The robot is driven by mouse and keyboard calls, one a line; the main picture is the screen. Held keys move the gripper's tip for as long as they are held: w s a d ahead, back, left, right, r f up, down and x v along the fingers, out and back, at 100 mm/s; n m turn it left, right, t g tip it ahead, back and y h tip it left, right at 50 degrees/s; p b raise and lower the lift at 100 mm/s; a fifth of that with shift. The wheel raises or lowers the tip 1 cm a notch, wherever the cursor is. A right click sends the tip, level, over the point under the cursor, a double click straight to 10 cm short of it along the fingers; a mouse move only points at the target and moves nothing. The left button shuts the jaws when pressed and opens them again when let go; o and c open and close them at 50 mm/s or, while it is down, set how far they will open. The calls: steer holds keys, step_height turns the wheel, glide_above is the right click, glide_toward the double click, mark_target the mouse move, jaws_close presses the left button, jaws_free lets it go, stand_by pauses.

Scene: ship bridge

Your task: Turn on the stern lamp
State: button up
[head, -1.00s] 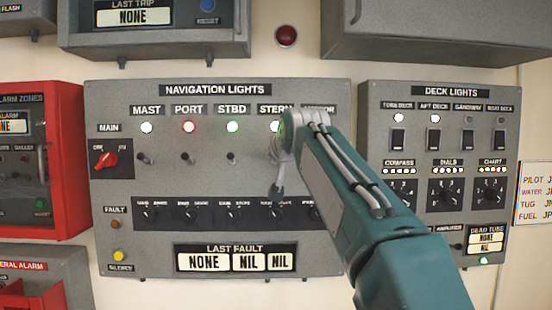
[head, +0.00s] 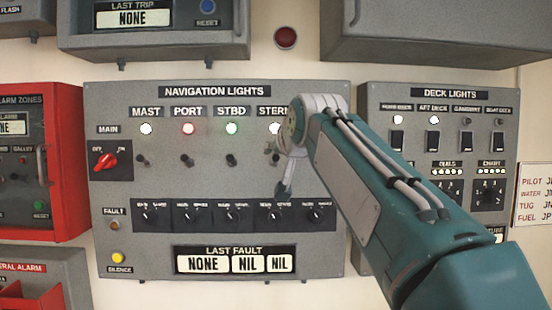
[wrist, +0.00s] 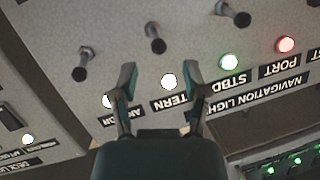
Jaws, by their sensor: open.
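The stern lamp (head: 275,128) glows white under its STERN label on the navigation lights panel (head: 120,270). It also glows in the upside-down wrist view (wrist: 168,81), between my fingers in the picture. The stern toggle (wrist: 156,38) stands above it there, just beyond my fingertips, its tip on the lamp's side. In the head view my arm partly hides this toggle. My gripper (wrist: 160,70) is open and empty, its fingers apart and pointing at the panel. In the head view a finger of it (head: 284,188) shows below the stern toggle.
The anchor toggle (wrist: 82,63) and starboard toggle (wrist: 232,14) stand on either side of the stern toggle. A row of knobs (head: 190,214) sits below. The deck lights panel (head: 450,93) is at right, partly behind my arm. A red box (head: 65,150) is at left.

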steer(key=v, duration=0.6)
steer(key=shift+f, duration=0.15)
steer(key=s+d+f+g+h, duration=0.1)
steer(key=s+d+f+g, duration=0.2)
steer(key=s+f, duration=0.6)
steer(key=s+d+f+g+h, duration=0.1)
steer(key=s+d+f, duration=0.3)
steer(key=f, duration=1.4)
steer(key=s+d+f+g, duration=0.3)
steer(key=s+f+g, duration=0.1)
steer(key=s+f, duration=0.9)
steer(key=shift+s+d+f+n+g+h, duration=0.3)
steer(key=shift+s+f+n+h, duration=0.05)
steer(key=shift+f+n+h, duration=0.1)
